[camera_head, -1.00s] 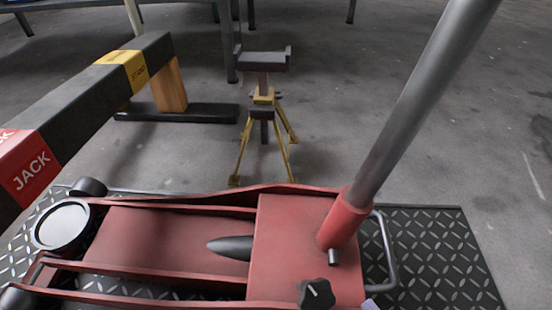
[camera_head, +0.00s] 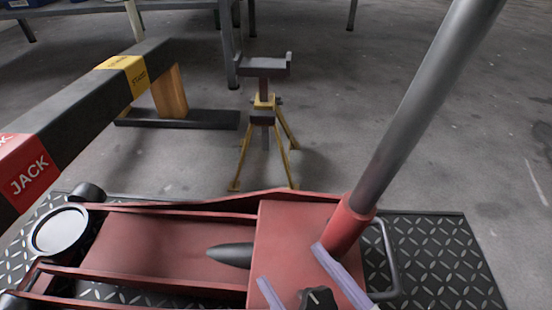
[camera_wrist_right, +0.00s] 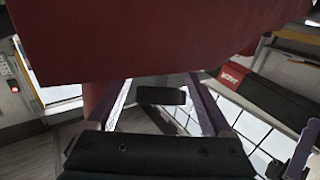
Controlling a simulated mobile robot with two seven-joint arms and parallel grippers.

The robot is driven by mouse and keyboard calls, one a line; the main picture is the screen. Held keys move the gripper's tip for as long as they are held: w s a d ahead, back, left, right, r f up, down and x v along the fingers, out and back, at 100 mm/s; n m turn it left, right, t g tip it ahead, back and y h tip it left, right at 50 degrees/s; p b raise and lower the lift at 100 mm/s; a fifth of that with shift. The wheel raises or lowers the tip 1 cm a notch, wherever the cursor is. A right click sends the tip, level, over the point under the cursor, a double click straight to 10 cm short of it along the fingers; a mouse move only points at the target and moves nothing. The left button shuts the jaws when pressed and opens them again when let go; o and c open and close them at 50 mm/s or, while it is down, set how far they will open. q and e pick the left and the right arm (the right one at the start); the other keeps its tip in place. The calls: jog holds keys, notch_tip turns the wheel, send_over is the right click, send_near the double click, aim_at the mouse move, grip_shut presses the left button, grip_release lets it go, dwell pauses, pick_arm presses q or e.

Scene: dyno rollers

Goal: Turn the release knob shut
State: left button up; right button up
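The release knob (camera_head: 318,298) is a small dark lobed knob on the red floor jack (camera_head: 290,235), at the bottom edge of the head view. My right gripper (camera_head: 290,264) is open, its two pale purple fingers on either side of the knob. In the right wrist view, the knob (camera_wrist_right: 161,96) shows as a dark block between the fingers, with a gap on each side. The red jack body (camera_wrist_right: 140,35) fills the top of that view. A purplish finger-like part (camera_wrist_right: 303,150) at its right edge looks like my left gripper; its opening cannot be made out.
The jack's grey handle (camera_head: 425,100) rises at right from a red socket, with a metal loop (camera_head: 388,258) beside it. A dark beam (camera_head: 80,112) labelled JACK stands at left. A yellow-legged stand (camera_head: 264,115) stands behind. The jack rests on a diamond-plate mat (camera_head: 440,260).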

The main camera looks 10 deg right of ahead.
aim_at(321, 309)
jog(key=c, duration=1.2)
jog(key=shift+w+d+m+h, duration=0.1)
jog(key=shift+d+m+h, duration=0.05)
jog(key=shift+m+h, duration=0.75)
jog(key=shift+c, duration=0.3)
jog(key=o, duration=1.4)
jog(key=v, duration=0.9)
jog(key=shift+f+p, duration=0.2)
jog(key=shift+p, duration=0.15)
jog(key=shift+s+d, duration=0.1)
jog(key=shift+s, duration=0.4)
jog(key=shift+r, duration=0.15)
